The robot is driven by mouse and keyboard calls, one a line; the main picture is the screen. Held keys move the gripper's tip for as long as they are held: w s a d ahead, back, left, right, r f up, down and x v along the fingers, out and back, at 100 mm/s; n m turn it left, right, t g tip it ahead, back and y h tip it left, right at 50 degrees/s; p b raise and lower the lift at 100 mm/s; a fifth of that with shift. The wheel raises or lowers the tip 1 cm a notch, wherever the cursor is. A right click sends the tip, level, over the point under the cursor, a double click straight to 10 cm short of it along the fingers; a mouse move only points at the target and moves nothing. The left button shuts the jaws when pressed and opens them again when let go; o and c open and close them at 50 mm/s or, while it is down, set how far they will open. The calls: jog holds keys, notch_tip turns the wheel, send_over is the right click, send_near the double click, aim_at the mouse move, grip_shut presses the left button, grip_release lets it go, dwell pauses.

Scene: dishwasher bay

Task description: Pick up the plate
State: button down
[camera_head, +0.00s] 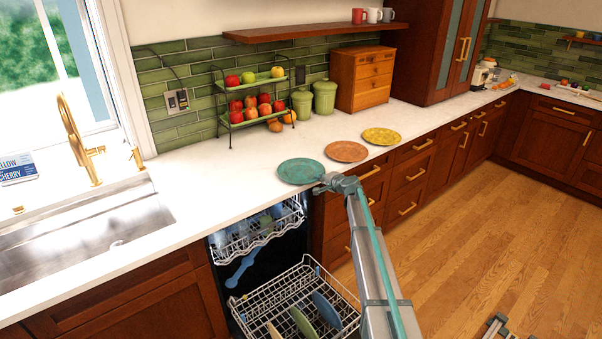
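Three plates lie in a row on the white counter (225,193), near its front edge. A teal plate (299,171) is closest to me, a terracotta-orange plate (346,151) is in the middle, and a yellow patterned plate (382,136) is farthest right. My arm reaches up from the bottom of the picture. My gripper (319,187) is at the right front edge of the teal plate. It is small and seen at a slant, so I cannot tell whether its fingers touch the plate or how far apart they are.
An open dishwasher has its lower rack (283,291) pulled out, holding a few dishes. A sink (80,232) with a gold faucet (75,140) is at left. A fruit stand (252,95), green canisters (324,97) and a wooden drawer box (362,78) stand behind the plates.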

jog(key=shift+r, duration=0.15)
dwell(0.5)
jog(key=s+r+b, duration=0.6)
jog(key=s+r, duration=0.6)
jog(key=s, duration=0.2)
jog(key=shift+a+r+b, duration=0.15)
jog(key=shift+r+b, duration=0.15)
jog(key=shift+r, duration=0.1)
